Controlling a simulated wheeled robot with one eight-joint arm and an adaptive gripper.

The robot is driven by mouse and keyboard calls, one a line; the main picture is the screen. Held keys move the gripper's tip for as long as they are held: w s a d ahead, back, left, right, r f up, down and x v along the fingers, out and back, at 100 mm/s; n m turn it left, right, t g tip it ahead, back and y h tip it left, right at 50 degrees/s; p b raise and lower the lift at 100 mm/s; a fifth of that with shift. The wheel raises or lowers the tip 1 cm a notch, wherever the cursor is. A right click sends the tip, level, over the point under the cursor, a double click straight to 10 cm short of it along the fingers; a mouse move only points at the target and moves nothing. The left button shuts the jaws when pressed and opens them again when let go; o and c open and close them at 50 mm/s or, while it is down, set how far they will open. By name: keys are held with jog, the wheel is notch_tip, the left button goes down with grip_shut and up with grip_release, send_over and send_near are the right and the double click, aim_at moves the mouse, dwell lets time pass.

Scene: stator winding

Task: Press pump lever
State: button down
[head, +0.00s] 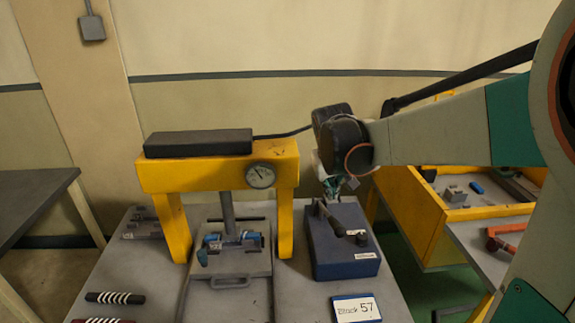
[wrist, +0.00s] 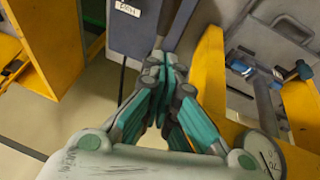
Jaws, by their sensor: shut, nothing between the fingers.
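The pump is a blue box (head: 342,255) on the grey table, right of the yellow press. Its dark lever (head: 335,220) lies over the top, slanting down to a black grip at the right. My gripper (head: 336,190) is shut and empty, just above the rear of the pump near the lever's upper end. I cannot tell whether it touches the lever. In the wrist view the shut fingertips (wrist: 166,62) are beside the blue pump (wrist: 138,35), and the lever is not clearly visible.
The yellow press (head: 218,175) with its round gauge (head: 260,176) stands close left of the pump. A "Block 57" card (head: 356,308) lies in front. A yellow drawer cabinet (head: 420,215) is at the right. Striped rods (head: 115,298) lie at the table's left.

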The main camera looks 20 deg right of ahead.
jog(key=b, duration=0.1)
send_over(333, 219)
jog(key=a, duration=0.1)
notch_tip(333, 219, down, 5)
jog(key=shift+s+a+f+b, duration=0.1)
jog(key=shift+s+f+b, duration=0.1)
jog(key=shift+f, duration=0.3)
jog(key=shift+s+a+f+b, duration=0.1)
jog(key=shift+s+f+b, duration=0.1)
jog(key=shift+f, duration=0.3)
jog(key=shift+s+d+f, duration=0.1)
jog(key=shift+s+f, duration=0.15)
jog(key=shift+f, duration=0.3)
